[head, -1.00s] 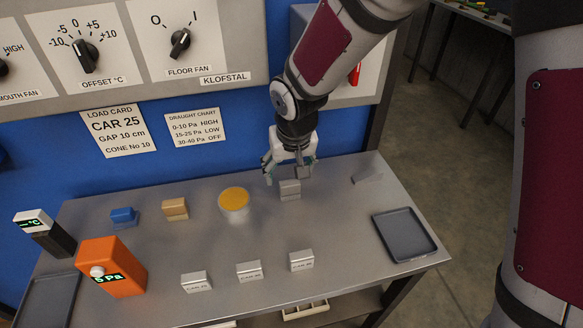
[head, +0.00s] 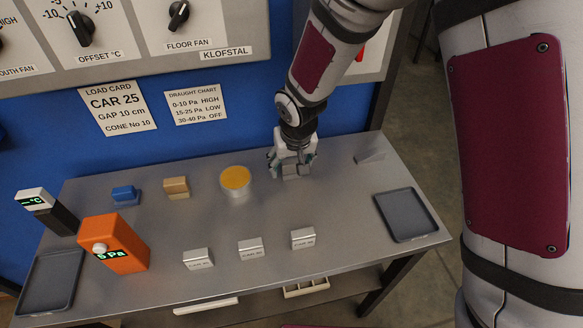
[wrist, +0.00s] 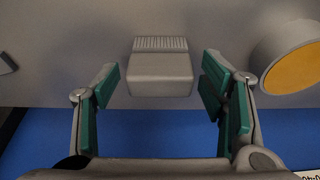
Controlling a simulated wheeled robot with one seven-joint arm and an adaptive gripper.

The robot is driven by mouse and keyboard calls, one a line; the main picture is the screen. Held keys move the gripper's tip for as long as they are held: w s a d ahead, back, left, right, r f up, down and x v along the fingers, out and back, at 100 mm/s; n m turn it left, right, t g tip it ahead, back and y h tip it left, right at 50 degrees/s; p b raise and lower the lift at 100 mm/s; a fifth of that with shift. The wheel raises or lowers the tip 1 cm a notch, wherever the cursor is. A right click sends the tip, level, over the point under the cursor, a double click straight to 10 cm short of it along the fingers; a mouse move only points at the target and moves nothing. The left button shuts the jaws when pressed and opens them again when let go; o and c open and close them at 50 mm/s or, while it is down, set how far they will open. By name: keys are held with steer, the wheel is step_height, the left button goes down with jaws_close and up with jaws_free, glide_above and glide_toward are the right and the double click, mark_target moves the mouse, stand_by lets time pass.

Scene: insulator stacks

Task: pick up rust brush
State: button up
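A grey block with a ridged, bristle-like strip along one edge (wrist: 160,74), which looks like the rust brush, lies on the metal table. In the wrist view it sits between the two green-padded fingers of my gripper (wrist: 160,92), with a gap on each side. My gripper is open and holds nothing. In the head view my gripper (head: 291,172) is low at the back of the table, and its fingers partly hide the block.
A bowl with orange contents (head: 235,181) stands close left of my gripper. A tan block (head: 176,187) and blue block (head: 125,195) lie further left. A grey wedge (head: 370,157) and dark tray (head: 407,214) are right. Three labelled blocks (head: 250,249) line the front.

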steer(key=c, duration=1)
steer(key=shift+r, duration=0.2)
steer(key=shift+c, duration=0.2)
